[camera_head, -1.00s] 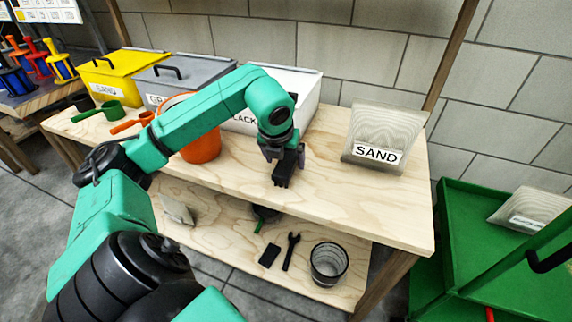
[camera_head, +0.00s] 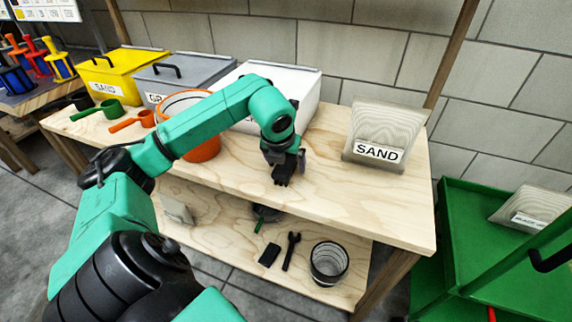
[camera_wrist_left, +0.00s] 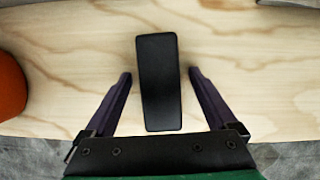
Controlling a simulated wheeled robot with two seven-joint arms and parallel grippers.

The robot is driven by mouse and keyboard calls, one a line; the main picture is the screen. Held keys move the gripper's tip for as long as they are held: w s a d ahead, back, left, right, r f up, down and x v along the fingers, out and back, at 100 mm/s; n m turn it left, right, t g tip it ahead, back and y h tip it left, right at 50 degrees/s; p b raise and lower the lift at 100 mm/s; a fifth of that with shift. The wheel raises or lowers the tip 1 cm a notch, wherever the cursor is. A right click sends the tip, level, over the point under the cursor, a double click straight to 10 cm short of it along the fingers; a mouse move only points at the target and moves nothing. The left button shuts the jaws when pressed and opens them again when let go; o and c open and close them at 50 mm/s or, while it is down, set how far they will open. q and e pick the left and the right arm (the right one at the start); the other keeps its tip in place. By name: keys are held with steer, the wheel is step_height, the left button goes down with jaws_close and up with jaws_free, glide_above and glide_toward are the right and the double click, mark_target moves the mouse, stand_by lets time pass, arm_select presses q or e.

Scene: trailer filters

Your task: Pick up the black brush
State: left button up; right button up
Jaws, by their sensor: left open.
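The black brush (camera_wrist_left: 160,85) shows as a dark, smooth, narrow block on the light wooden bench top in the left wrist view. My left gripper (camera_wrist_left: 159,75) is open, with one purple-dark finger on each side of the brush and a visible gap to both. In the head view my left gripper (camera_head: 284,161) points down over the middle of the bench, with the dark end of the brush (camera_head: 283,180) just below it. The gripper partly hides the brush there. My right gripper is not in view.
An orange bucket (camera_head: 205,150) stands left of my gripper, and a SAND bag (camera_head: 385,125) stands to the right. A white bin (camera_head: 305,88) is behind. The lower shelf holds a wrench (camera_head: 291,250), a dark block (camera_head: 269,255) and a glass-like cup (camera_head: 329,264). Bare bench lies right of the gripper.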

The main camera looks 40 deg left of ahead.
mark_target(287, 160)
arm_select(q)
jaws_close()
steer(key=shift+r, duration=0.1)
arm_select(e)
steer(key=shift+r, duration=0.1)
arm_select(q)
steer(key=shift+r+p, duration=0.3)
steer(key=shift+p, duration=0.1)
step_height(287, 160, up, 6)
steer(key=shift+w+r+p, duration=0.15)
steer(key=shift+r+p, duration=0.1)
steer(key=shift+p, duration=0.5)
step_height(287, 160, up, 13)
steer(key=p, duration=0.4)
steer(key=shift+r, duration=0.15)
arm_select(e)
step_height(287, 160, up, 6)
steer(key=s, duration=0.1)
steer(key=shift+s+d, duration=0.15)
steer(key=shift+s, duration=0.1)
